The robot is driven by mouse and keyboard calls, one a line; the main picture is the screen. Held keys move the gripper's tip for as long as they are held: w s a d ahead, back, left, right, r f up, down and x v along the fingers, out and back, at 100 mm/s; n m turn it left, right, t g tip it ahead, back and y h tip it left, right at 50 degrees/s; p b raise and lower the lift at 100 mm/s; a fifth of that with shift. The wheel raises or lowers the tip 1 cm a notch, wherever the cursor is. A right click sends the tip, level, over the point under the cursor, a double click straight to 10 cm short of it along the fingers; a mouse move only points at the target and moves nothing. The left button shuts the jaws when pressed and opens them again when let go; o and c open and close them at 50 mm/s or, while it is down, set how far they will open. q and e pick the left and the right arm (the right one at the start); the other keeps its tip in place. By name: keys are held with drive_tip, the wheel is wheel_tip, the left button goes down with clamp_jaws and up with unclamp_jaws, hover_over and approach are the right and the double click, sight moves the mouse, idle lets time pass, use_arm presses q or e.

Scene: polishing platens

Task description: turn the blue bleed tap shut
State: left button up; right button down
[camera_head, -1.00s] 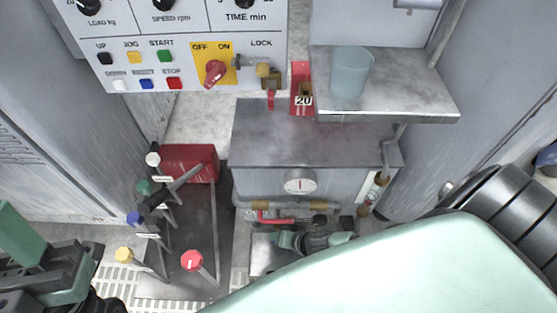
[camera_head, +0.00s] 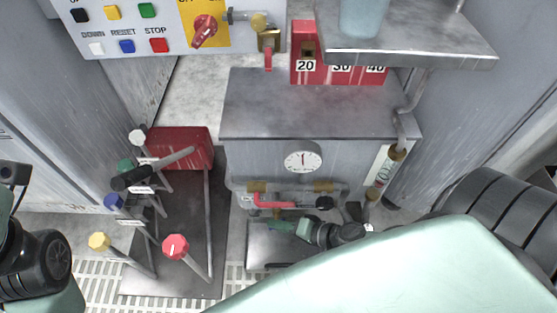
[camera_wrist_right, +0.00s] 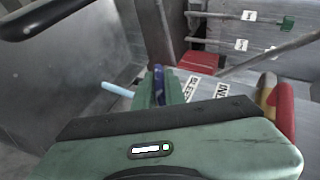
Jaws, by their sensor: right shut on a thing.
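My right gripper (camera_head: 277,225) is low in front of the grey tank, just below the pipe with the red lever (camera_head: 275,202). In the right wrist view its green fingers (camera_wrist_right: 157,88) are shut on a small blue part, which I take to be the blue bleed tap (camera_wrist_right: 160,76). A pale blue bar (camera_wrist_right: 116,90) sticks out left of the fingers. The fingers and gripper body hide most of the tap, so its angle is unclear. Of my left arm, only dark parts and a little green show at the left edge; its fingertips cannot be made out.
The tank (camera_head: 310,110) carries a round gauge (camera_head: 303,160). Levers with coloured knobs, including a red one (camera_head: 176,246) and a blue one (camera_head: 114,202), stand to the left. A shelf (camera_head: 420,42) overhangs at upper right, and the control panel (camera_head: 130,40) is at upper left.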

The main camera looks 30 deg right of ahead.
drive_tip(key=c, duration=1.5)
unclamp_jaws()
drive_tip(key=shift+p+v, duration=0.8)
drive_tip(key=shift+v, duration=3.15)
